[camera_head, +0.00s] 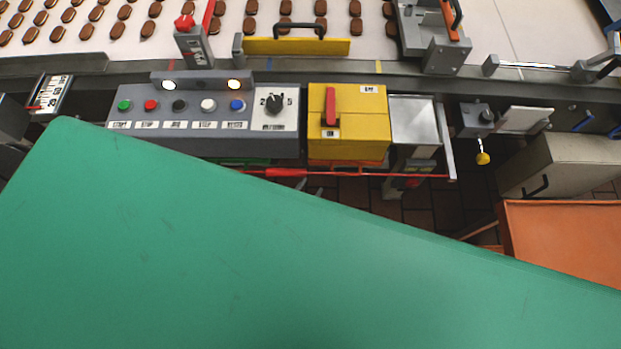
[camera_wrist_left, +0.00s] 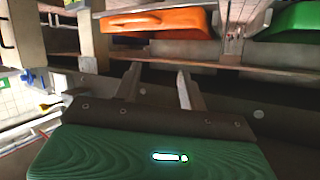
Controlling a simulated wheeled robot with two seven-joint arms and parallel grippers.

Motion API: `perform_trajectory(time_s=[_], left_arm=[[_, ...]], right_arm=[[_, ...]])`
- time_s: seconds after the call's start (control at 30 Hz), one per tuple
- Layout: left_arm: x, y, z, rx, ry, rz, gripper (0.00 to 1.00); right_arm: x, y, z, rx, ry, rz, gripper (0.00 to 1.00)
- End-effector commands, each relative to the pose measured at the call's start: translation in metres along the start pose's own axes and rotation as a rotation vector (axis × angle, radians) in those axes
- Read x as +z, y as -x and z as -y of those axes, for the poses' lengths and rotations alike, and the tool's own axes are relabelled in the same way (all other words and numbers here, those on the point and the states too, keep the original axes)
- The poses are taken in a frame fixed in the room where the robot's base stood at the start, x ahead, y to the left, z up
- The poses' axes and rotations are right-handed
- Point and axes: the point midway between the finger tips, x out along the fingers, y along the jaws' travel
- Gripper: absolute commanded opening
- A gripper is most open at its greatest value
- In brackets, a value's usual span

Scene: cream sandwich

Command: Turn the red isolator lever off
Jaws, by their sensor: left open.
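The red isolator lever (camera_head: 330,103) sits on the front of a yellow box (camera_head: 365,125) on the machine's edge. The lever stands upright in the picture. Small white labels lie at the box's upper right and just below the lever, too small to read surely. In the left wrist view, my left gripper (camera_wrist_left: 158,70) has its two fingers apart with nothing between them. It faces shelving, and the lever does not show there. In the head view, I cannot make out either gripper's fingers. A large green surface, which may be my own arm, fills the lower part.
A grey panel (camera_head: 205,137) with coloured buttons and a black dial stands left of the yellow box. A metal tray (camera_head: 413,118) is right of it. A red cord (camera_head: 350,173) runs below. The wrist view shows an orange bin (camera_wrist_left: 160,22) and a green bin (camera_wrist_left: 295,20).

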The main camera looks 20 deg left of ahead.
Motion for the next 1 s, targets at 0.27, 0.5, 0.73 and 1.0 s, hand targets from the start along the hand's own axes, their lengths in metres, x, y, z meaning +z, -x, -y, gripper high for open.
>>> perform_trajectory(time_s=[0.27, 0.5, 0.73, 1.0], left_arm=[[0.0, 0.0, 0.0, 0.0, 0.0, 0.0, 0.42], [0.074, 0.015, -0.003, 0.064, 0.0, 0.16, 0.42], [0.23, 0.089, -0.001, 0.146, 0.035, 0.575, 0.42], [0.35, 0.205, 0.012, 0.122, 0.081, 1.005, 0.42]], right_arm=[[0.001, 0.0, -0.001, 0.001, 0.0, 0.001, 0.8], [0.001, 0.0, -0.001, 0.001, 0.0, 0.001, 0.8], [0.001, 0.0, -0.001, 0.001, 0.0, 0.001, 0.8], [0.001, 0.0, -0.001, 0.001, 0.0, 0.001, 0.8]])
